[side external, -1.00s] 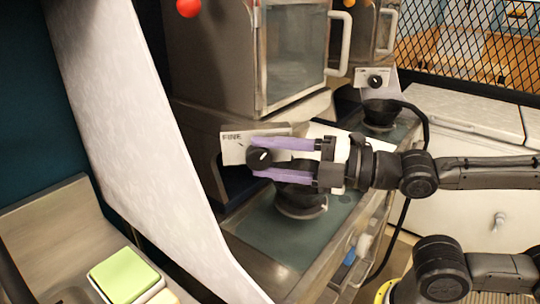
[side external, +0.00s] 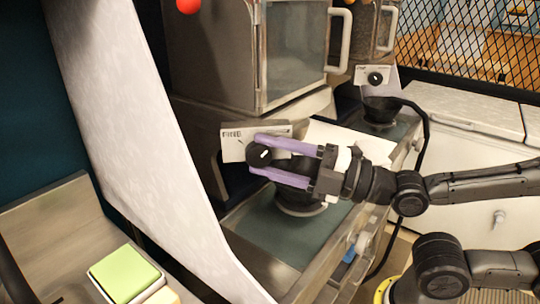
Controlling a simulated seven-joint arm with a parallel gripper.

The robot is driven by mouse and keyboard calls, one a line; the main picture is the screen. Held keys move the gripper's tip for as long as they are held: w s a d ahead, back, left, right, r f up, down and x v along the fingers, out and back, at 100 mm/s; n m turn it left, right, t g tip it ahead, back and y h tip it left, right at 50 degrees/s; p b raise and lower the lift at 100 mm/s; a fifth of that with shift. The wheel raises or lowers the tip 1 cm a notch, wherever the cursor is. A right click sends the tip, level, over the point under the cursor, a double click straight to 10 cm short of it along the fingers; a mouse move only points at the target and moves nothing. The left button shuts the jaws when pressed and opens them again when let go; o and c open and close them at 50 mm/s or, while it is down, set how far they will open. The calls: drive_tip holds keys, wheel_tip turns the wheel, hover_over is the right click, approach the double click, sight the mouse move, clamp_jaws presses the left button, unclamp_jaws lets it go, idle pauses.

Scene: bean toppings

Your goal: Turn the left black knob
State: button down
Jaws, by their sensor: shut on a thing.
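The left black knob (side external: 261,155) is round with a white pointer mark and sits on a pale panel (side external: 233,142) of the nearer machine. My gripper (side external: 259,155) has two purple fingers, one above and one below the knob, shut on its sides. The pointer mark slants on the knob's face. A second black knob (side external: 375,78) on a similar panel is further back at the right, apart from my gripper. A dark round part beneath the nearer panel is partly hidden by my fingers.
A steel oven-like cabinet with a pale handle (side external: 340,42) stands behind the knob. A white slanted board (side external: 140,130) is at the left. A green block (side external: 124,273) lies at the lower left. A black cable (side external: 424,150) hangs at the right.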

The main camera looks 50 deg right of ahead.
drive_tip(key=shift+c, duration=1.4)
unclamp_jaws()
drive_tip(key=v, duration=0.7)
drive_tip(key=shift+s, duration=0.25)
drive_tip(key=shift+w+d, duration=0.1)
drive_tip(key=shift+d, duration=0.1)
